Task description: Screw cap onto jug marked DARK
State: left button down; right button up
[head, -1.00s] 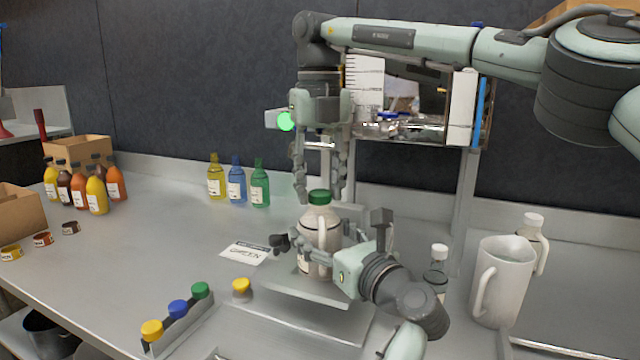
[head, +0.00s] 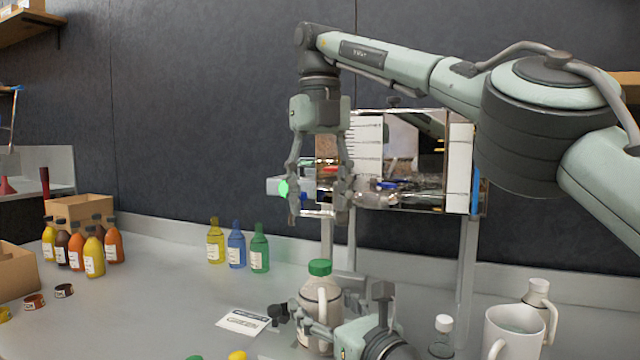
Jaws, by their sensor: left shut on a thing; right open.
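The jug (head: 327,298), pale with a handle facing me, stands upright at the lower middle in the head view. A green cap (head: 320,267) sits on its neck; how tightly it is seated cannot be told. No marking on the jug is legible. My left gripper (head: 312,300) is shut on the jug's body, with its fingers on either side. My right gripper (head: 320,221) points down above the green cap, open and empty, with a visible gap between fingertips and cap.
A printed card (head: 243,321) lies left of the jug. Yellow, blue (head: 236,249) and green bottles stand behind it. A white pitcher (head: 512,330) and a small white-capped bottle (head: 441,335) stand right. A glossy box (head: 410,165) on posts is behind my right gripper.

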jog(key=shift+r, duration=1.15)
pick_arm(q)
jog(key=shift+c, duration=1.3)
grip_release()
jog(key=shift+d, duration=0.1)
jog(key=v, duration=1.2)
